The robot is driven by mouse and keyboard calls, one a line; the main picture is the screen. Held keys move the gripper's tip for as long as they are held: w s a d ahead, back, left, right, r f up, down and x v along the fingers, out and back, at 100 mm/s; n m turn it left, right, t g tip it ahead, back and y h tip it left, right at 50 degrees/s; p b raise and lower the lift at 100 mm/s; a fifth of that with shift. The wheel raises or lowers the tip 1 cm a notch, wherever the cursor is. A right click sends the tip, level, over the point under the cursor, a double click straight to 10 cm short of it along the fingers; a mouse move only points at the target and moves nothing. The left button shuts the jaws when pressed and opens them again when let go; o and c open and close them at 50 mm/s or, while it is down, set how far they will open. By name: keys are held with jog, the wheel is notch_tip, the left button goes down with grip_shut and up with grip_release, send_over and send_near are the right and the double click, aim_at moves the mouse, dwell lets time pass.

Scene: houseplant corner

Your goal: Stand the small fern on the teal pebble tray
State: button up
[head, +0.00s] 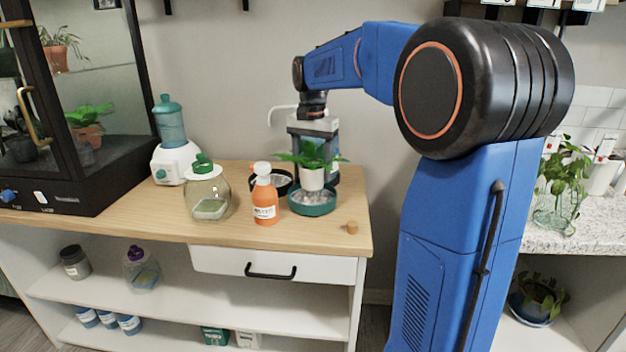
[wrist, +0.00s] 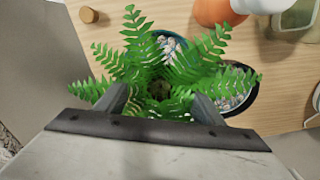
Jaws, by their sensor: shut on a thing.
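The small fern (head: 312,160) has green fronds and a white pot (head: 312,179). The wrist view looks down on its fronds (wrist: 150,68), which hide most of the pot. My gripper (wrist: 161,101) is shut on the fern, one finger on each side; in the head view the fronds partly cover the fingers. The teal pebble tray (head: 312,208) is round and holds grey pebbles. The pot is upright over the tray, its base at or just above the pebbles; I cannot tell whether they touch. Part of the tray (wrist: 178,40) shows past the fronds in the wrist view.
A black pebble tray (head: 284,178) stands just behind left of the teal one. An orange bottle (head: 265,200) stands close on the left, with a glass jar (head: 208,193) beyond. A cork (head: 352,227) lies near the front right edge of the wooden top (head: 330,240).

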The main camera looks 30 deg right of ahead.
aim_at(312, 178)
jog(key=shift+f, duration=1.6)
jog(key=shift+f, duration=0.1)
jog(key=o, duration=1.2)
jog(key=shift+o, duration=0.2)
notch_tip(312, 178, up, 12)
jog(key=shift+r, duration=0.1)
jog(key=s+a+f+n+t, duration=0.1)
jog(key=s+a+f+n, duration=0.2)
jog(key=s, duration=0.6)
jog(key=s+a+f+n+t, duration=0.1)
jog(key=s+a+f+n, duration=0.2)
jog(key=s, duration=0.5)
jog(key=s+a+f+n+t, duration=0.2)
jog(key=s+a+f+n, duration=0.1)
jog(key=s+f, duration=1.1)
jog(key=shift+s+a+f+n+t, duration=0.2)
jog(key=shift+f+n+t, duration=0.2)
jog(key=shift+n, duration=0.4)
